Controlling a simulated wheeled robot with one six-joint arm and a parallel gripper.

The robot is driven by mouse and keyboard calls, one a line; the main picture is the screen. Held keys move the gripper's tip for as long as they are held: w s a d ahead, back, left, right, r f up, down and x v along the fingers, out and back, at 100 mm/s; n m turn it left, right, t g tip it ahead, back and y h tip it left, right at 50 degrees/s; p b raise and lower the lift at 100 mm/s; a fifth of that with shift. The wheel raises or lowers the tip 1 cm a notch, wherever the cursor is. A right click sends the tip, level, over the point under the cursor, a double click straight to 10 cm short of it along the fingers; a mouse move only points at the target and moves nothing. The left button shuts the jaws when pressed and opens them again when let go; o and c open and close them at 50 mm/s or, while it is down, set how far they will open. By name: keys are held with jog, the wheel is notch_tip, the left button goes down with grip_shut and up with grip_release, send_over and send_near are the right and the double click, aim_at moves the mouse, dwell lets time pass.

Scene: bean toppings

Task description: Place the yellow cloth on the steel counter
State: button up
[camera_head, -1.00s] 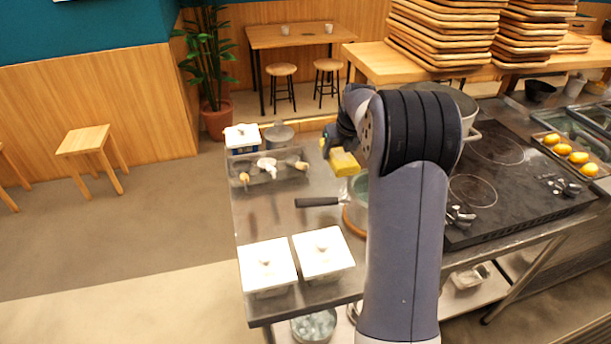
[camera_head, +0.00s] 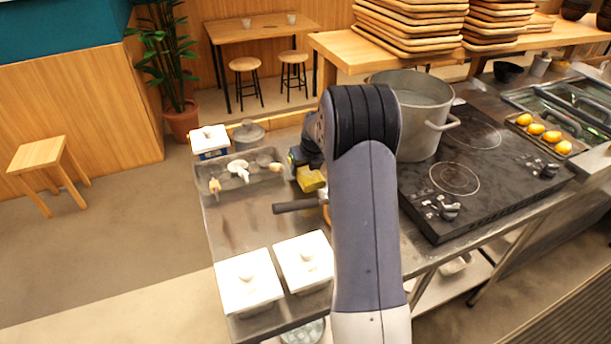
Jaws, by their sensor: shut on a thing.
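The yellow cloth (camera_head: 311,179) is in my gripper (camera_head: 303,166), which is shut on it. The cloth hangs low over the steel counter (camera_head: 228,226), just right of the utensil tray and behind the black pan handle. I cannot tell whether the cloth touches the counter. My arm hides the area to the right of the cloth, and the fingertips are too small to see clearly.
A tray of utensils (camera_head: 212,192) lies left of the cloth. A black pan handle (camera_head: 295,206) is in front of it. Two white lidded containers (camera_head: 248,282) stand at the counter's front. A large pot (camera_head: 414,128) stands on the black cooktop (camera_head: 480,205).

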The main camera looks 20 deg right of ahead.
aim_at(308, 170)
notch_tip(308, 170, down, 3)
jog(key=shift+f, duration=0.2)
jog(key=o, duration=1.1)
jog(key=v, duration=1.2)
jog(key=shift+b, duration=0.4)
